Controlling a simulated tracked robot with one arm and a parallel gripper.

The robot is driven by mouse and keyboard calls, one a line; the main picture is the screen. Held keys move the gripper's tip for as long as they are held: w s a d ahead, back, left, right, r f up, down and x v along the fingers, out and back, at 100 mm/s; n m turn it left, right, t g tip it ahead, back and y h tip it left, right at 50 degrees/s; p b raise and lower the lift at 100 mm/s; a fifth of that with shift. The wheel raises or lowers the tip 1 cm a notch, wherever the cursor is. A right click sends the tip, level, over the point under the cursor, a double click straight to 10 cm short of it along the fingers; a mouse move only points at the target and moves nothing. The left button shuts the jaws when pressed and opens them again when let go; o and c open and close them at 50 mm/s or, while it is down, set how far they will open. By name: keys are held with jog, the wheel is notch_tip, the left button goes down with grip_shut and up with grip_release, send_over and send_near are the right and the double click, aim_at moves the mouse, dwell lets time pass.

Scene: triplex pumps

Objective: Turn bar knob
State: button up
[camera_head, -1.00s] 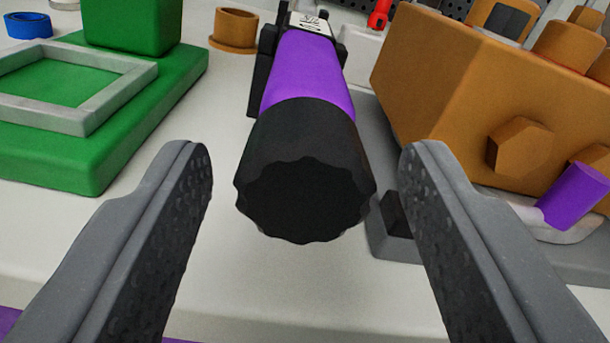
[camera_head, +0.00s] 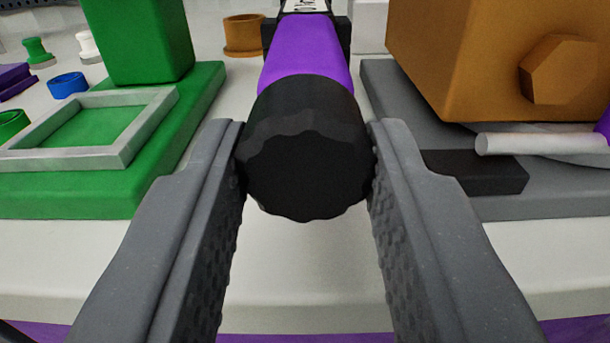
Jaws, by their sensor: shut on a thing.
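The bar knob (camera_head: 305,165) is a black, scalloped round knob at the near end of a purple cylinder (camera_head: 305,55) in the middle of the view. Its ridged end faces me. My gripper (camera_head: 306,150) has one grey, textured finger on each side of the knob. The fingertips touch its left and right sides, and the jaws are shut on it. The far parts of the knob's sides are hidden behind the fingertips. A black and white fitting (camera_head: 305,6) shows at the far end of the purple cylinder.
A green block with a grey square frame (camera_head: 130,155) stands to the left. A large orange housing (camera_head: 480,60) on a grey base (camera_head: 560,190) stands close on the right, with a white rod (camera_head: 535,143) beside it. The bare white surface in front is clear.

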jog(key=m+b, duration=0.2)
jog(key=m, duration=0.4)
jog(key=shift+f, duration=0.15)
jog(key=m+b, duration=0.2)
jog(key=m, duration=0.1)
jog(key=shift+m, duration=0.3)
jog(key=shift+m+b, duration=1)
jog(key=shift+m, duration=0.4)
jog(key=shift+r, duration=0.2)
jog(key=o, duration=1)
